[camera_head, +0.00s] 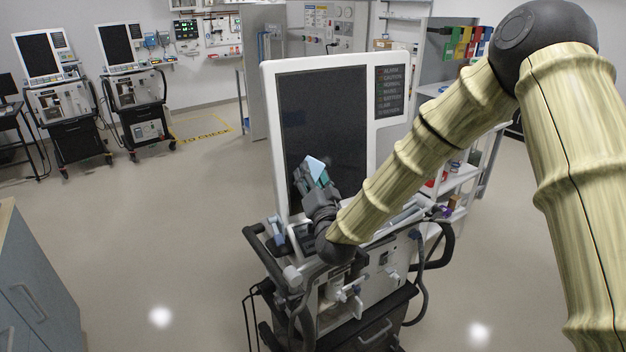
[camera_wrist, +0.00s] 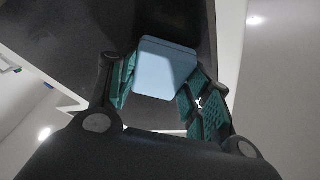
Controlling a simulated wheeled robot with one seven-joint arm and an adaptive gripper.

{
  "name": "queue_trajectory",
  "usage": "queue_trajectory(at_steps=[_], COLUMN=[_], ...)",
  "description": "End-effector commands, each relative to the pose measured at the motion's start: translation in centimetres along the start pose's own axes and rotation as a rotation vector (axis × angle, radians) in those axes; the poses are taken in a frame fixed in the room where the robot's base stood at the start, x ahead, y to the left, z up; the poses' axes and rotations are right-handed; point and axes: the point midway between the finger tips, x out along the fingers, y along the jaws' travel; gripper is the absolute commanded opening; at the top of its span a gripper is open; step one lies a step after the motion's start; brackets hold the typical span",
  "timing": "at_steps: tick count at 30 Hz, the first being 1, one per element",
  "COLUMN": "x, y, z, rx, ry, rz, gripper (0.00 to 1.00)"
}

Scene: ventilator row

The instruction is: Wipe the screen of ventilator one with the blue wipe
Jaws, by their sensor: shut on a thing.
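The ventilator screen (camera_head: 325,110) is a dark panel in a white frame, upright on a wheeled ventilator in front of me. My gripper (camera_head: 317,176) is at the lower middle of the screen. It is shut on the light blue wipe (camera_head: 315,166), which looks like a flat folded pad. In the wrist view, the wipe (camera_wrist: 167,66) sits between the teal-padded fingers of my gripper (camera_wrist: 163,85), with the dark screen (camera_wrist: 185,22) behind it. The wipe is close to the screen; I cannot tell whether it touches. My gripper hides part of the screen's lower area.
The ventilator's body (camera_head: 365,280) has handles and hoses below the screen. Two more ventilators (camera_head: 55,100) (camera_head: 133,85) stand at the back left. A grey cabinet (camera_head: 35,285) is at the lower left. The floor between is clear.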

Motion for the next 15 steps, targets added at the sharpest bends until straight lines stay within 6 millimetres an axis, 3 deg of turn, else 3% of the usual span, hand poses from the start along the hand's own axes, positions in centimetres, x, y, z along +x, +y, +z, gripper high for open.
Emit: queue_trajectory(at_steps=[15], x=[0.63], y=[0.00], z=[0.29], rx=[0.000], ry=[-0.001], rz=[0.000], gripper=[0.30])
